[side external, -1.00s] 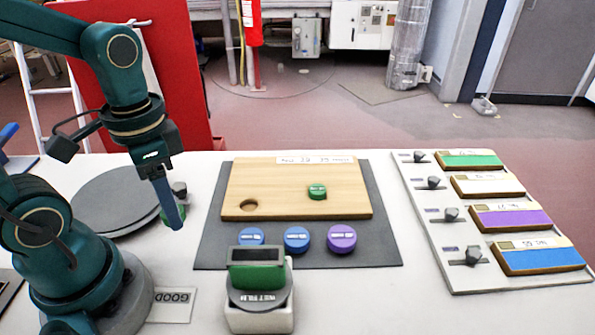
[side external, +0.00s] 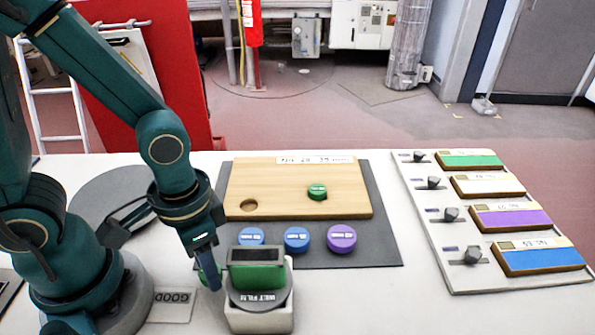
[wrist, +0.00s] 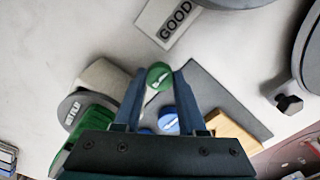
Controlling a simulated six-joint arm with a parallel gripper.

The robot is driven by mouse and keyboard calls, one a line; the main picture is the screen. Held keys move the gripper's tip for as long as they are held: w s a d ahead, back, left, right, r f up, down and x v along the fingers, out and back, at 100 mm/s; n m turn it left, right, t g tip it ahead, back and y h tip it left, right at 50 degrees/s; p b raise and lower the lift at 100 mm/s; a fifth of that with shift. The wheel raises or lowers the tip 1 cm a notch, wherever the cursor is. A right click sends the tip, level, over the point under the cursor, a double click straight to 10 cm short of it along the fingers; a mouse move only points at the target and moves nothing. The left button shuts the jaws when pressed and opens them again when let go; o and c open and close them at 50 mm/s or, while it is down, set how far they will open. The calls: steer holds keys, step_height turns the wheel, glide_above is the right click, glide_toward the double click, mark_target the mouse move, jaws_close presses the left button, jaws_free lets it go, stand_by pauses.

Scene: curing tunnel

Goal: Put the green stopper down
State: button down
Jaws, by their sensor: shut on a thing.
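My gripper (side external: 210,282) is shut on a green stopper (wrist: 158,75), which shows between the fingertips in the wrist view. The fingers point down, just left of a tester with a green block (side external: 257,272) and a round dark plate on a white base. The GOOD plate (side external: 172,306) lies left of my fingertips; it also shows in the wrist view (wrist: 172,24). Another green stopper (side external: 317,192) sits on the wooden board (side external: 285,178). The board has an empty round hole (side external: 249,205).
Two blue stoppers (side external: 251,236) (side external: 297,239) and a purple one (side external: 342,239) stand on the dark mat (side external: 370,255). A panel (side external: 435,225) with knobs and coloured plates is at right. A dark disc (side external: 100,195) lies at left. The front right table is clear.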

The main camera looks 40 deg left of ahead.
steer(key=shift+f, duration=0.4)
steer(key=shift+c, duration=2.4)
jaws_free()
